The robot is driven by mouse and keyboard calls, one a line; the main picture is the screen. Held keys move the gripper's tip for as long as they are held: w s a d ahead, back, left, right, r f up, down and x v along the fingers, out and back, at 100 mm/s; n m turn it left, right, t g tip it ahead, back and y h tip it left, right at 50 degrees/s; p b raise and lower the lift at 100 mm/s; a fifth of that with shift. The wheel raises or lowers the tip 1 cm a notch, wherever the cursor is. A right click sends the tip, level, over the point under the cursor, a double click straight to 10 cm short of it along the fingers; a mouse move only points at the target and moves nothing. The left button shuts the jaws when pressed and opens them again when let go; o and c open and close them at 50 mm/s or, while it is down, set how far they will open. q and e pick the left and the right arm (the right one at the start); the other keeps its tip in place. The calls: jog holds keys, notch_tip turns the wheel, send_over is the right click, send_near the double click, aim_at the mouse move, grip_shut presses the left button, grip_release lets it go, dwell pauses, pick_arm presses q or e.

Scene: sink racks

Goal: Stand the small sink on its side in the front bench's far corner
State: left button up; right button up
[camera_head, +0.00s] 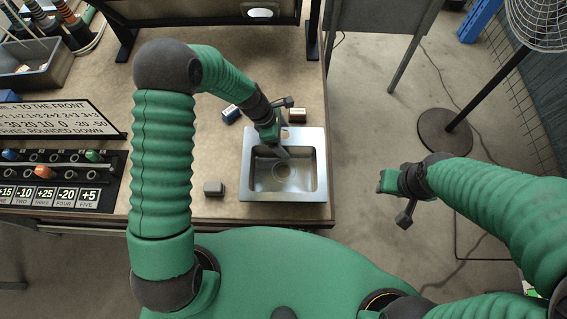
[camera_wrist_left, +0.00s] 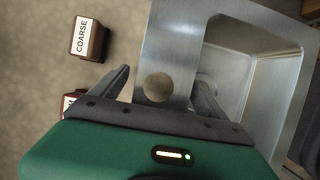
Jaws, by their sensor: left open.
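The small steel sink (camera_head: 312,192) lies flat, basin up, at the right front corner of the bench (camera_head: 240,208). My left gripper (camera_head: 279,148) is open over the sink's back rim. In the left wrist view, the sink's flat ledge with a round hole (camera_wrist_left: 165,60) shows between the open fingers (camera_wrist_left: 160,80). I cannot tell whether the fingers reach down past the ledge. The sink's basin is to the right in that view. My right gripper (camera_head: 396,196) hangs off the bench to the right, over the floor, with nothing visible in it; its jaw gap is unclear.
A block labelled COARSE (camera_wrist_left: 88,38) shows in the wrist view. A sign (camera_head: 55,120) and knob panel (camera_head: 60,178) stand left. A fan base (camera_head: 444,132) stands right.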

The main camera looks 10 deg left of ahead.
aim_at(286, 137)
pick_arm(q)
jog(key=shift+s+r, duration=0.1)
jog(key=c, duration=0.6)
grip_shut()
jog(key=shift+d, duration=0.1)
jog(key=shift+r, duration=0.1)
jog(key=shift+r, duration=0.5)
notch_tip(286, 137, up, 2)
jog(key=shift+s+r, duration=0.15)
jog(key=shift+r, duration=0.1)
jog(key=s+d+r+b, duration=0.1)
jog(key=s+d+b, duration=0.15)
jog(key=s, duration=1.25)
notch_tip(286, 137, up, 10)
jog(key=p, duration=1)
jog(key=shift+s+a+r, duration=0.2)
jog(key=shift+s+a, duration=0.05)
jog(key=shift+a, duration=0.15)
